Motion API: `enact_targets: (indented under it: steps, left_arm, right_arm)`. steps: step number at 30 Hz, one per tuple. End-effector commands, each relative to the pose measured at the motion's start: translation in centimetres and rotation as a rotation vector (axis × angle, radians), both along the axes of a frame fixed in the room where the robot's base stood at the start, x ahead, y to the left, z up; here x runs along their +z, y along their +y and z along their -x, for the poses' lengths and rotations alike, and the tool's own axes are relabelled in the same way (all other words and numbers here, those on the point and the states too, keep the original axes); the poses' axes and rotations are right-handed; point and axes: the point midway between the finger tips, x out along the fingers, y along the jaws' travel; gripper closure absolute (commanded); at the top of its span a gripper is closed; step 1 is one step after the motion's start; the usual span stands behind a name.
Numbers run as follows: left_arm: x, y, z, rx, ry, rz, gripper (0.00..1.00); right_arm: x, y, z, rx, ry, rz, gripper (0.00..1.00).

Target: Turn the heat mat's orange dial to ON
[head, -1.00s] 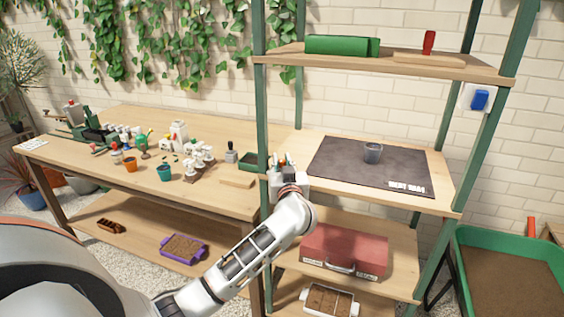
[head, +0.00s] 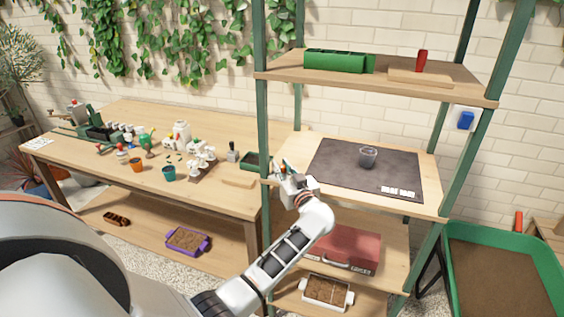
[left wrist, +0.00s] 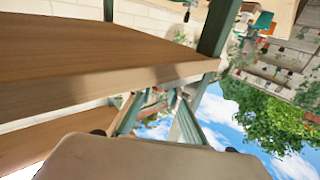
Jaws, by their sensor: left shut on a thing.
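The dark heat mat (head: 335,170) lies flat on the shelf unit's middle board, with white lettering at its front right corner. I see no orange dial in either view. My left gripper (head: 282,168) is at the left front end of that board, beside the green post. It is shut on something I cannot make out. In the left wrist view the gripper's fingers (left wrist: 157,108) show near the board's edge, and what lies between them is unclear. My right gripper is out of view.
The board's front edge (left wrist: 150,80) and a green post (left wrist: 217,30) are close to the left gripper. The workbench (head: 130,115) on the left holds pots and bottles. A red case (head: 345,247) sits below. A green soil tub (head: 450,285) stands at right.

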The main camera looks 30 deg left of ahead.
Motion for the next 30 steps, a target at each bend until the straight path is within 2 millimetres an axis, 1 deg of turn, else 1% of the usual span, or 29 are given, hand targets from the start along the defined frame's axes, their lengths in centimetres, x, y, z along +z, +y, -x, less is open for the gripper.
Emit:
enact_targets:
  steps: [4,15,22,30]
  left_arm:
    - [-0.29,-0.22,-0.03,0.06,0.005,0.005,1.0]
    - [-0.28,-0.19,-0.03,0.219,0.004,0.006,1.0]
    - [-0.33,-0.12,0.04,0.269,0.005,0.004,1.0]
    - [-0.33,-0.07,0.07,0.284,0.004,0.004,1.0]
  right_arm:
    - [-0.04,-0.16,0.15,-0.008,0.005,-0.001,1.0]
    - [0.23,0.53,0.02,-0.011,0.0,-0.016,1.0]
    - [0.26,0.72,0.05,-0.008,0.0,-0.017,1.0]
    - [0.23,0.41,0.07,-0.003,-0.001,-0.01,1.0]
